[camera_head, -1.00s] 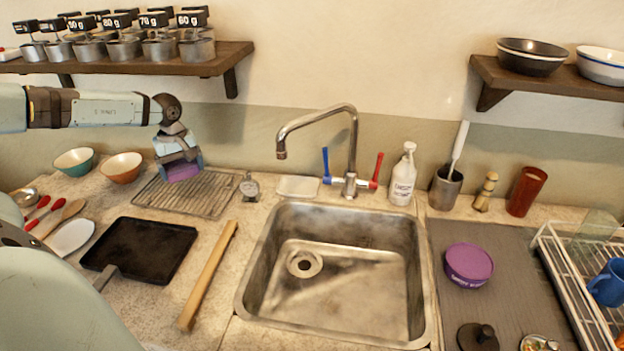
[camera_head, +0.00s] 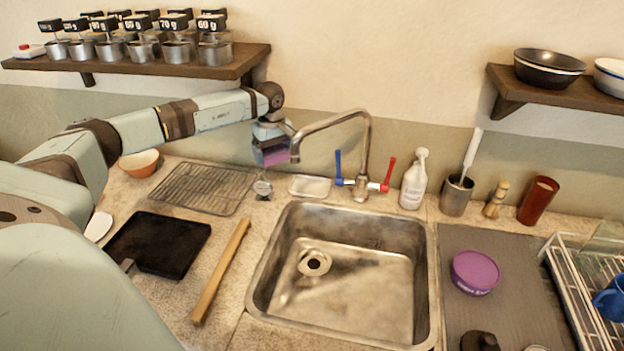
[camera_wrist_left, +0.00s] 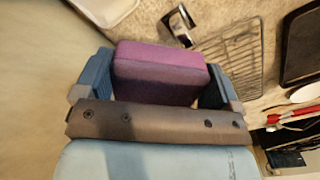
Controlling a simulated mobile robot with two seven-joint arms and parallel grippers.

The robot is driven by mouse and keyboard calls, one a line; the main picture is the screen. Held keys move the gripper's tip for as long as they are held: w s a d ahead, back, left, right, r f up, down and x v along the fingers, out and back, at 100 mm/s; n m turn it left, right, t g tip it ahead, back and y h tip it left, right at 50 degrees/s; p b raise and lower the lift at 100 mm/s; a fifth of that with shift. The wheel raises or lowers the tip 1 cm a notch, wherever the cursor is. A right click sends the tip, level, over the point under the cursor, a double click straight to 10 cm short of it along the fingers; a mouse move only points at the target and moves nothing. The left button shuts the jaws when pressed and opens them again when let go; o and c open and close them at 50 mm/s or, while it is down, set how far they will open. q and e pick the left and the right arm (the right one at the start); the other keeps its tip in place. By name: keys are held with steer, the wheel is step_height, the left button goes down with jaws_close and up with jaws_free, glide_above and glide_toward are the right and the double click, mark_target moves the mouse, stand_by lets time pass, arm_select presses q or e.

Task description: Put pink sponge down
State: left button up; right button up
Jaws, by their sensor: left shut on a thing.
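The pink sponge (camera_head: 273,154) is a purple-pink block held by my left gripper (camera_head: 270,140), above the back of the counter and left of the faucet. In the left wrist view the sponge (camera_wrist_left: 158,72) sits between the two blue fingers of the gripper (camera_wrist_left: 155,85), which are shut on it. A small white soap dish (camera_head: 310,186) lies on the counter behind the sink, right of and below the sponge. It shows partly at the top of the left wrist view (camera_wrist_left: 104,10). My right gripper is not in view.
The faucet (camera_head: 362,150) rises close to the right of my left gripper. A wire rack (camera_head: 203,188), a small dial timer (camera_head: 263,189) and a black tray (camera_head: 158,244) lie left of the sink (camera_head: 345,270). A shelf (camera_head: 150,68) with metal cups hangs above my arm.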

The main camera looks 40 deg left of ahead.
arm_select(q)
steer(key=w+d+b, duration=0.1)
steer(key=w+d, duration=0.5)
steer(key=w, duration=0.3)
steer(key=b, duration=0.4)
glide_above(312, 188)
step_height(312, 188, down, 7)
steer(key=shift+f+b, duration=0.3)
steer(key=shift+f, duration=0.15)
step_height(312, 188, down, 4)
steer(key=shift+s+d+r+b, duration=0.1)
steer(key=shift+b, duration=1.05)
steer(key=shift+f, duration=0.3)
steer(key=shift+r, duration=0.15)
steer(key=o, duration=0.6)
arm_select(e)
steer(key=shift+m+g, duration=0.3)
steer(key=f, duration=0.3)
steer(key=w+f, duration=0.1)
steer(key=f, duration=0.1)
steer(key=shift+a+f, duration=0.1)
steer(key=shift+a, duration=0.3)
